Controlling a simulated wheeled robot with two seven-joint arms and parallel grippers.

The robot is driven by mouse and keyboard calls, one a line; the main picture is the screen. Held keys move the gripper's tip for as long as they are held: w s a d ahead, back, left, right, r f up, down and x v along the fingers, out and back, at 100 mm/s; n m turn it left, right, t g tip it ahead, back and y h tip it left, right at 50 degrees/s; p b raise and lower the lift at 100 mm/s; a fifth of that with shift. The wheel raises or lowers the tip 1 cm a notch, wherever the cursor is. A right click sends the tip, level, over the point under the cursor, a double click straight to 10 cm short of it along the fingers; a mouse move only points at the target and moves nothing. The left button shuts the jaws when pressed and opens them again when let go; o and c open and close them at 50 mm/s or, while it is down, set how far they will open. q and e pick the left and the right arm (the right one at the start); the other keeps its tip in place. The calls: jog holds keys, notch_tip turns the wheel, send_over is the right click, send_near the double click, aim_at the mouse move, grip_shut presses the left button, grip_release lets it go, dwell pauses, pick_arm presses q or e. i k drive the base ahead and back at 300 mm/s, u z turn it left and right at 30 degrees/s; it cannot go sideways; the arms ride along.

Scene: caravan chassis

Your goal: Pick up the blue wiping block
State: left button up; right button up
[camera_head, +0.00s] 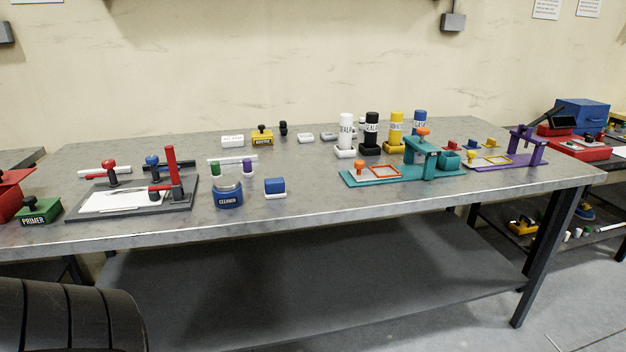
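The blue wiping block (275,186) sits near the front edge of the grey workbench (330,205). It has a blue top and a white lower layer, and stands just right of the blue "CLEANER" pot (229,193). Nothing touches it. Neither of my grippers shows in the head view. A dark, ribbed rounded shape fills the lower left corner.
A dark tray (185,203) with a red clamp stands left of the pot. A teal fixture (400,175) and a purple fixture (510,160) stand to the right. Sealant tubes (371,133) stand behind. The bench front right of the block is clear.

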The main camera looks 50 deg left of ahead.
aim_at(275, 186)
jog(key=u, duration=0.45)
jog(key=i, duration=1)
jog(key=u, duration=0.75)
